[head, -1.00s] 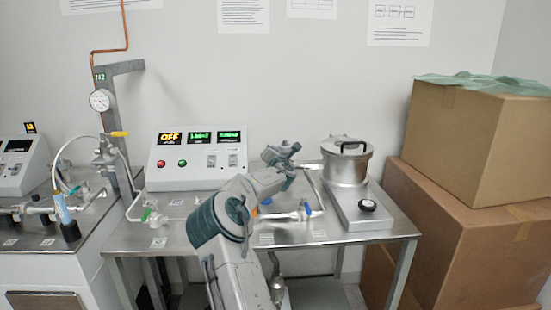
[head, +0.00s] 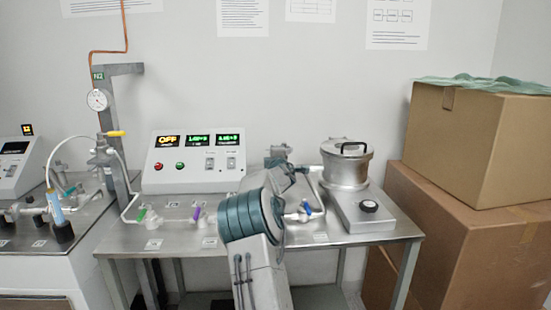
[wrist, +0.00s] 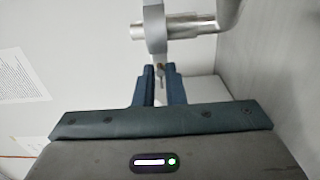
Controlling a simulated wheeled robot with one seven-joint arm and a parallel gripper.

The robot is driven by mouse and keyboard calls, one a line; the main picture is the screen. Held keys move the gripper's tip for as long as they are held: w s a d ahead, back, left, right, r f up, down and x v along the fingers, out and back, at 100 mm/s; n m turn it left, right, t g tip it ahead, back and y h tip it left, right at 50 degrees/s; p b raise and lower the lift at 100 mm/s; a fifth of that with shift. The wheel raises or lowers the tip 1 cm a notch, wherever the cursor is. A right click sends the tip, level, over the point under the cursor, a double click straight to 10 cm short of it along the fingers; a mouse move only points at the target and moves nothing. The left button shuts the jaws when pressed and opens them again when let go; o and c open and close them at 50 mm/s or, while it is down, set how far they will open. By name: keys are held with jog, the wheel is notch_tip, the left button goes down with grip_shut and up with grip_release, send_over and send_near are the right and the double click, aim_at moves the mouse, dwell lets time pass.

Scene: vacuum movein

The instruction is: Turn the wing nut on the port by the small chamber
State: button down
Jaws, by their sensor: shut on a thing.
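The small chamber (head: 346,168) is a steel pot with a black-handled lid, on the right part of the bench. In the wrist view, a grey clamp ring (wrist: 155,28) sits around a steel port pipe (wrist: 188,27). In the head view, my arm stands left of the chamber and hides the port and my fingertips.
A control box (head: 195,160) with lit displays stands at the back of the bench. A blue-handled valve (head: 307,207) is right of my arm; purple (head: 196,214) and green (head: 142,214) ones are left. Cardboard boxes (head: 470,230) fill the right side.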

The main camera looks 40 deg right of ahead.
jog(key=m, duration=0.5)
jog(key=m+b, duration=0.1)
jog(key=m, duration=0.5)
jog(key=m+b, duration=0.1)
jog(key=m, duration=0.4)
jog(key=shift+a+f+m, duration=0.2)
jog(key=shift+f+m, duration=0.05)
jog(key=shift+m, duration=0.15)
jog(key=shift+w, duration=0.1)
jog(key=c, duration=1.8)
grip_release()
jog(key=b+v, duration=0.2)
jog(key=v, duration=1.2)
